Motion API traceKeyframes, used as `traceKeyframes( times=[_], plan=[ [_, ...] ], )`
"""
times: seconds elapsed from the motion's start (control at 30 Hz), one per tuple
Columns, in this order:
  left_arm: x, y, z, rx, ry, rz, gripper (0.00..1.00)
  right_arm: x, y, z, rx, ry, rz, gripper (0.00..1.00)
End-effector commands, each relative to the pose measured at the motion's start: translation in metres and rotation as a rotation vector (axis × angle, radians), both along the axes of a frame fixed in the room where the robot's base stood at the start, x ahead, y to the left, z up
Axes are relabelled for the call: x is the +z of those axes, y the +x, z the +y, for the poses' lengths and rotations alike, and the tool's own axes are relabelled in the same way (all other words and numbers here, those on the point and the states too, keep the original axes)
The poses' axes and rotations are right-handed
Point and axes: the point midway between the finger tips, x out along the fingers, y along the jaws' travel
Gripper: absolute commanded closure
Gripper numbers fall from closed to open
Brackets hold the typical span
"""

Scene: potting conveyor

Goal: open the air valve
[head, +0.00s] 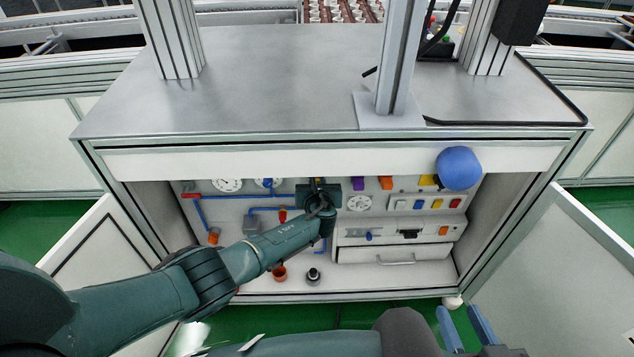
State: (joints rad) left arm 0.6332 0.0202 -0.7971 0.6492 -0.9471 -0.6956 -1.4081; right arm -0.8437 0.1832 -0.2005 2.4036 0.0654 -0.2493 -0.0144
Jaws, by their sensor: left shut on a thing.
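My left arm reaches from the left into the open bay under the grey bench. My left gripper (319,192) is at the back panel (340,222), shut on what appears to be the air valve. The gripper hides the valve, so its handle position cannot be told. Blue pipes (262,210) run along the panel to the left of the gripper, with a red handle piece (282,214) beside them. My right gripper (466,326) is low at the right, outside the bay, with its blue fingers apart and nothing between them.
Round gauges (228,185) and colored buttons (437,204) sit on the panel. A drawer (395,256) is below. A blue ball (459,168) is at the bench's front edge. Opened doors (98,245) flank the bay.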

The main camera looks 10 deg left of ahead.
Motion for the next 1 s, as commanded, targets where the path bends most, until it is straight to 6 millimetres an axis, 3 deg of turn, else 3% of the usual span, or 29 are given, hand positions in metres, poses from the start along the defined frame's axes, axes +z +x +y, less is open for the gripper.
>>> traceKeyframes(
  times=[0.03, 0.07, 0.33, 0.67, 0.8, 1.0],
  plan=[
    [0.000, 0.000, 0.000, -0.002, 0.004, 0.001, 1.00, 0.000, 0.000, 0.000, -0.001, 0.001, 0.000, 0.65],
    [0.000, 0.000, 0.000, -0.001, 0.003, 0.001, 0.86, 0.000, 0.000, 0.000, -0.001, 0.001, 0.000, 0.65],
    [0.000, 0.000, 0.000, -0.001, 0.001, 0.000, 0.65, 0.000, 0.000, 0.000, -0.002, 0.002, 0.001, 0.65],
    [0.004, -0.006, -0.001, -0.002, 0.001, 0.002, 0.65, 0.007, -0.001, 0.001, -0.001, 0.008, 0.005, 0.65],
    [0.007, -0.026, -0.007, -0.004, 0.000, 0.004, 0.65, 0.014, -0.002, 0.002, -0.003, 0.023, 0.025, 0.65],
    [0.007, -0.071, -0.020, -0.002, -0.001, 0.004, 0.65, 0.003, 0.007, 0.010, 0.010, 0.026, 0.089, 0.65]
  ],
)
